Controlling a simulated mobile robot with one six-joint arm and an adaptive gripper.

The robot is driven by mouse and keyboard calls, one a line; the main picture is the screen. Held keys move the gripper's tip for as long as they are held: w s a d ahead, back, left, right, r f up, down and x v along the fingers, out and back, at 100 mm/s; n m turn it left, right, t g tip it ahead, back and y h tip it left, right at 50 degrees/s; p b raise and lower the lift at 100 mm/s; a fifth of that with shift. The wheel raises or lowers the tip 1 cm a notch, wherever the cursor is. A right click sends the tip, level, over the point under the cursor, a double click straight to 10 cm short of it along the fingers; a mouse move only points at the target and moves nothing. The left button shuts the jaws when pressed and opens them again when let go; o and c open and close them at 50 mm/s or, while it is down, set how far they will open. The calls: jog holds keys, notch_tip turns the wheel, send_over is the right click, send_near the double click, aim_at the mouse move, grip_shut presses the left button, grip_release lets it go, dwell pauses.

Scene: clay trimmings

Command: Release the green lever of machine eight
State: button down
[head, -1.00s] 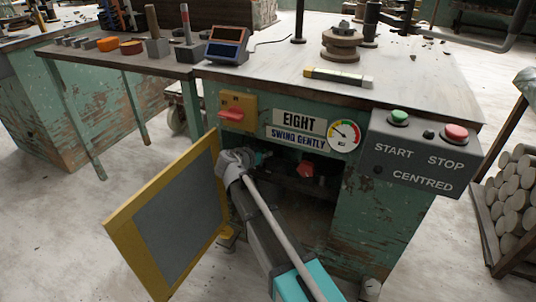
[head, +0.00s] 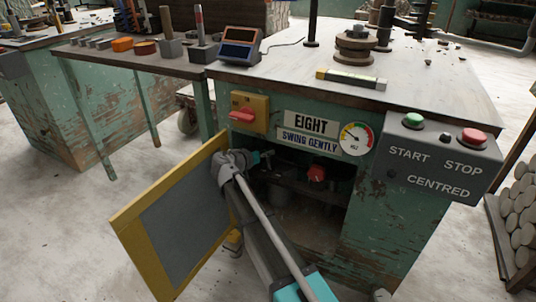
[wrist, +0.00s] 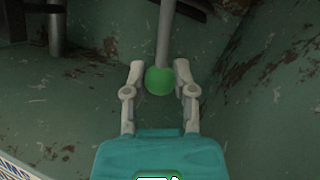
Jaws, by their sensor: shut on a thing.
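Machine eight carries a plate reading EIGHT (head: 310,125), with an open cabinet below it. The green lever shows in the wrist view as a grey rod with a round green knob (wrist: 159,81). My gripper (wrist: 159,78) has its two fingers on either side of the knob and is shut on it. In the head view my teal gripper (head: 262,157) reaches into the upper left of the cabinet opening. The green knob and the fingertips cannot be made out in that view.
The yellow-framed door (head: 180,215) hangs open at the left, close beside my arm. A red knob (head: 316,173) sits inside the cabinet, right of my gripper. A yellow box with a red handle (head: 242,114) is above the opening. A START/STOP panel (head: 437,170) juts out at the right.

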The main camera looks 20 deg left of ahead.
jog(key=shift+c, duration=2.1)
grip_release()
